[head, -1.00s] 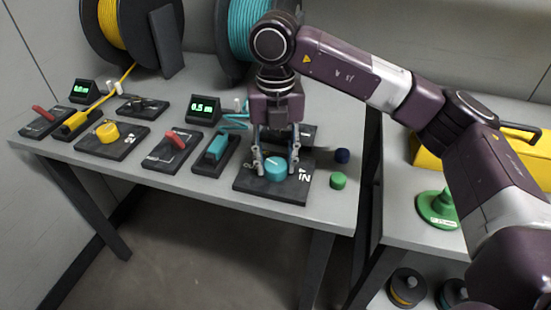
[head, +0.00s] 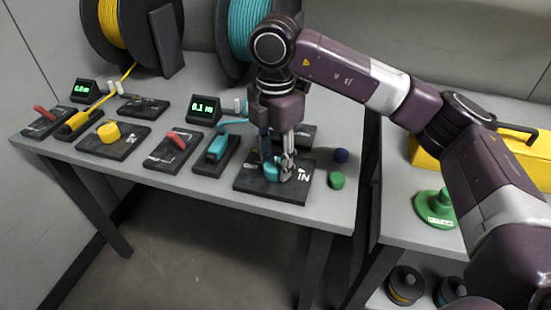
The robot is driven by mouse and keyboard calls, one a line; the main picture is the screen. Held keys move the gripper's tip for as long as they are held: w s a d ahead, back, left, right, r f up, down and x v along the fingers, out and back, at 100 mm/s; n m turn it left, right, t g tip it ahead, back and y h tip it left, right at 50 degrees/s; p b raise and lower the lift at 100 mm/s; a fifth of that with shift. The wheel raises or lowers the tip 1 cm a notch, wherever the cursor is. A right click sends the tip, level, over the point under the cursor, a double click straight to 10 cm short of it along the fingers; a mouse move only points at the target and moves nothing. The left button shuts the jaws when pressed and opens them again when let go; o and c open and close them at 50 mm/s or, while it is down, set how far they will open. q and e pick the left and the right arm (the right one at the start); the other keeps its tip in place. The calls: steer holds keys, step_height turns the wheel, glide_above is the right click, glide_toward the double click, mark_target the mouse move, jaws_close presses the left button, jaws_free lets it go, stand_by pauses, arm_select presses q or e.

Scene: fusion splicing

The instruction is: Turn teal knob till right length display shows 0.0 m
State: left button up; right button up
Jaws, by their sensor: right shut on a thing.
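The teal knob (head: 271,171) sits on a dark base plate (head: 256,187) marked "IN" at the table's front right. My right gripper (head: 280,174) points down from above and is shut on the teal knob, its fingers partly hiding it. The right length display (head: 203,108) stands behind and left of the knob and reads about 0.1 m in green. The left length display (head: 84,90) seems to read 0.0 m, in small digits. My left gripper is not in view.
The yellow knob (head: 108,131), red levers (head: 176,140) and a teal clamp block (head: 218,146) stand left of the gripper. Yellow (head: 110,24) and teal (head: 247,26) spools stand behind.

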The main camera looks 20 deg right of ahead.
mark_target(275, 164)
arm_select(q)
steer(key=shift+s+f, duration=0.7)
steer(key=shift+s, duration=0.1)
arm_select(e)
steer(key=shift+m, duration=1.4)
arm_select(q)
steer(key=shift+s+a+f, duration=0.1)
arm_select(e)
steer(key=o, duration=1.2)
steer(key=shift+c, duration=0.2)
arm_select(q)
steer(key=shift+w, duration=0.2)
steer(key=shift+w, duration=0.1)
arm_select(e)
steer(key=shift+r, duration=0.1)
step_height(275, 164, up, 12)
